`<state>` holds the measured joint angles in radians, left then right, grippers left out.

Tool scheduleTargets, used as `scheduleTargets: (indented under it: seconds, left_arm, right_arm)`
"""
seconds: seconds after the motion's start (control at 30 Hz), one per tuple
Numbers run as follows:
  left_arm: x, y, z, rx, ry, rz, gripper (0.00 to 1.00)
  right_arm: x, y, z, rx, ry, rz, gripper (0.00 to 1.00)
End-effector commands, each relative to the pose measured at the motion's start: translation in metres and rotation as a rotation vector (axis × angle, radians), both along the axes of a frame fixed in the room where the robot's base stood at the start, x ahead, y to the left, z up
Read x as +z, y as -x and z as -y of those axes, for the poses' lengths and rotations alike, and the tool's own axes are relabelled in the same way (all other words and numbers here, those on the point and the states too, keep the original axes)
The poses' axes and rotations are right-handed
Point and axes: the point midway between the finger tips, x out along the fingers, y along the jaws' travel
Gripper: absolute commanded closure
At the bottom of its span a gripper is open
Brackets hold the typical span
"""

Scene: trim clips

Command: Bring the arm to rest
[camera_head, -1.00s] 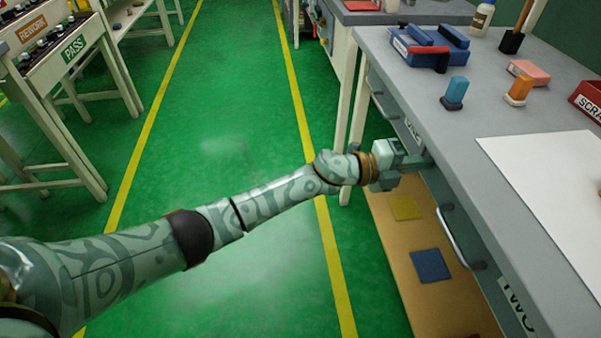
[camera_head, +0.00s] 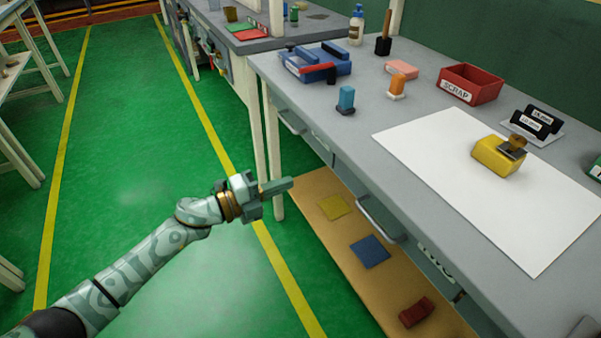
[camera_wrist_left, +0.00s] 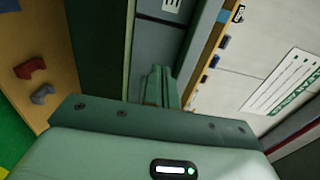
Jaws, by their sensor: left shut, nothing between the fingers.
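My left arm (camera_head: 150,252) reaches in from the lower left over the green floor. My left gripper (camera_head: 288,184) is shut and empty. In the head view its fingers point right, in front of the bench leg and left of the drawer fronts, seemingly touching nothing. In the left wrist view the shut fingers (camera_wrist_left: 158,86) show at the middle, with no object between them. My right gripper is in neither view.
The grey workbench (camera_head: 345,110) fills the right, with a drawer handle (camera_head: 380,220) sticking out. On it are a white sheet (camera_head: 430,150), a yellow block (camera_head: 497,157) and a red scrap bin (camera_head: 471,84). A lower shelf (camera_head: 345,238) sits beneath. The floor (camera_head: 130,130) at left is clear.

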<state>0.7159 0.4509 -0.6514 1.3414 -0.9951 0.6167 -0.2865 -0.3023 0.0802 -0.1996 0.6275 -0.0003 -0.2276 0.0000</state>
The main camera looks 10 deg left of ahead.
Motion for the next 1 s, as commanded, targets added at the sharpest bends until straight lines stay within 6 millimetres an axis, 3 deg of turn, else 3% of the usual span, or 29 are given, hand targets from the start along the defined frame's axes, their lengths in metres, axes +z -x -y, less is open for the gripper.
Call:
scheduleTargets:
  seconds: [0.27,0.37,0.43,0.53,0.67,0.8,0.87,0.9,1.0]
  left_arm:
    - [0.002,0.006,-0.011,0.030,0.020,-0.031,1.00]
    - [0.003,0.012,-0.027,0.134,0.080,-0.137,1.00]
    - [-0.005,0.024,-0.047,0.256,0.145,-0.265,1.00]
    - [-0.039,0.062,-0.083,0.482,0.243,-0.513,1.00]
    - [-0.105,0.154,-0.126,0.786,0.331,-0.856,1.00]
    - [-0.158,0.273,-0.151,1.055,0.369,-1.159,1.00]
    - [-0.173,0.327,-0.158,1.159,0.373,-1.274,1.00]
    - [-0.179,0.365,-0.160,1.225,0.373,-1.349,1.00]
    - [-0.188,0.450,-0.162,1.374,0.365,-1.512,1.00]
  right_arm:
    - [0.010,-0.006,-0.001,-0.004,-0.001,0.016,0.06]
    - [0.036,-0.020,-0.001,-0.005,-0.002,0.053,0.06]
    - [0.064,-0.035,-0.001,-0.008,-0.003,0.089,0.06]
    - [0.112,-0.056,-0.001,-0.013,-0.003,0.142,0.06]
    - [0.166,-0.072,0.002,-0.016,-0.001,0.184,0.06]
    - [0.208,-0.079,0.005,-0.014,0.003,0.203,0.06]
    - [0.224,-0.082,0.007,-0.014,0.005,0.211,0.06]
    - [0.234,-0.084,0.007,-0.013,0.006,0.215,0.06]
    - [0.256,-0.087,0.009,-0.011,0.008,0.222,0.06]
